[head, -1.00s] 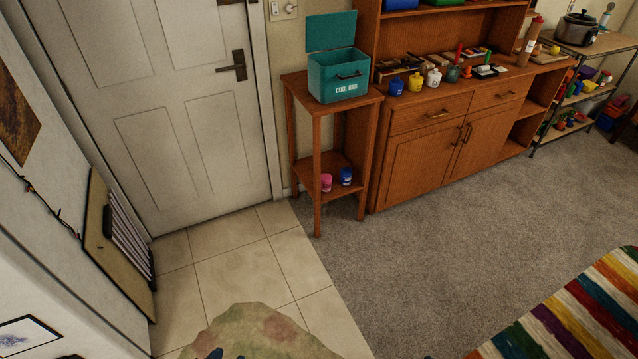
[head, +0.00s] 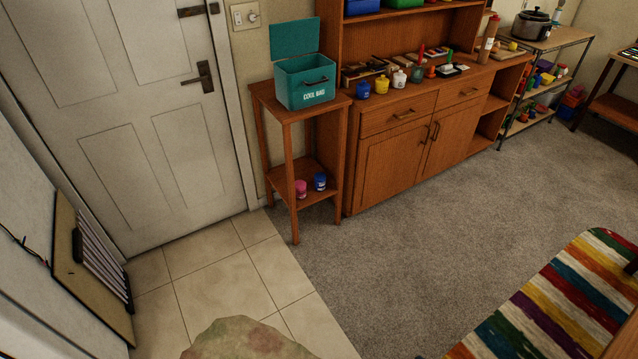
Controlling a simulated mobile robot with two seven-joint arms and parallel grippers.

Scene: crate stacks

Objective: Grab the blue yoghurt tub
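A blue jar (head: 363,89) also stands on the sideboard top, at the left of a row of small jars. Which of these is a yoghurt tub I cannot tell from lettering. Neither of my grippers is in the head view.
A teal cool bag (head: 306,82) with its lid open stands on top of the stand. A wooden sideboard (head: 392,160) is right of it, a white door (head: 140,120) left. Grey carpet (head: 430,230) in front is clear. A striped rug (head: 560,300) lies at lower right.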

